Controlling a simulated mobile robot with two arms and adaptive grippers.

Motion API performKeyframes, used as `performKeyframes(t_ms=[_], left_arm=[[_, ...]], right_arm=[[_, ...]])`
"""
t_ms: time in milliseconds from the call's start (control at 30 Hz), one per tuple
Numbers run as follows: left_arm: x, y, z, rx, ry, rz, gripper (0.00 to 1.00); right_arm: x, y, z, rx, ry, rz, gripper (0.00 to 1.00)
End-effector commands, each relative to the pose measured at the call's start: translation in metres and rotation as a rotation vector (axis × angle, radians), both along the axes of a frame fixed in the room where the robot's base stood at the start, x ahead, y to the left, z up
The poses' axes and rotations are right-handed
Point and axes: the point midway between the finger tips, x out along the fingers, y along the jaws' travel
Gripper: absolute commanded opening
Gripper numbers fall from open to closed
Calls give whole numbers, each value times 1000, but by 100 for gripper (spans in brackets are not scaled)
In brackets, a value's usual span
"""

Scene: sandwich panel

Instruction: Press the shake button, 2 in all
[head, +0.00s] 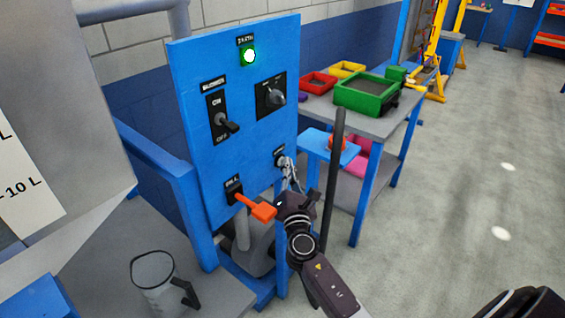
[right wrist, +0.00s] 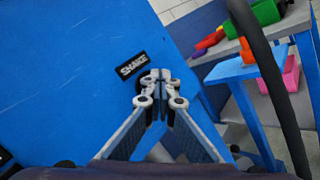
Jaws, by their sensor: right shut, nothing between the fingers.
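The blue panel (head: 190,85) stands upright in the head view and fills the left of the right wrist view (right wrist: 60,80). The SHAKE label (right wrist: 131,65) is plain in the right wrist view, just above and left of my fingertips. My right gripper (head: 284,164) is shut and empty, its tips at the panel's lower right, just under that label; the tips also show in the right wrist view (right wrist: 153,76). My left gripper is not in view.
A jug (head: 158,284) stands lower left. A side table holds a green tray (head: 366,98). Floor at right is clear.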

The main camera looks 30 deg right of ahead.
Motion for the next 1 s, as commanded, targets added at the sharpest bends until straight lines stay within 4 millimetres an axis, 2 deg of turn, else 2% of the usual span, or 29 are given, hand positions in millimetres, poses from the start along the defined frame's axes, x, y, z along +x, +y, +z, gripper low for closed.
performKeyframes(t_ms=[400,767,1000], left_arm=[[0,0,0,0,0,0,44],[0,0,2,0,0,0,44],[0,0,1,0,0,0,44]], right_arm=[[1,1,1,1,-2,3,0],[-14,-4,0,1,0,2,0],[-15,-5,0,1,-1,1,0]])
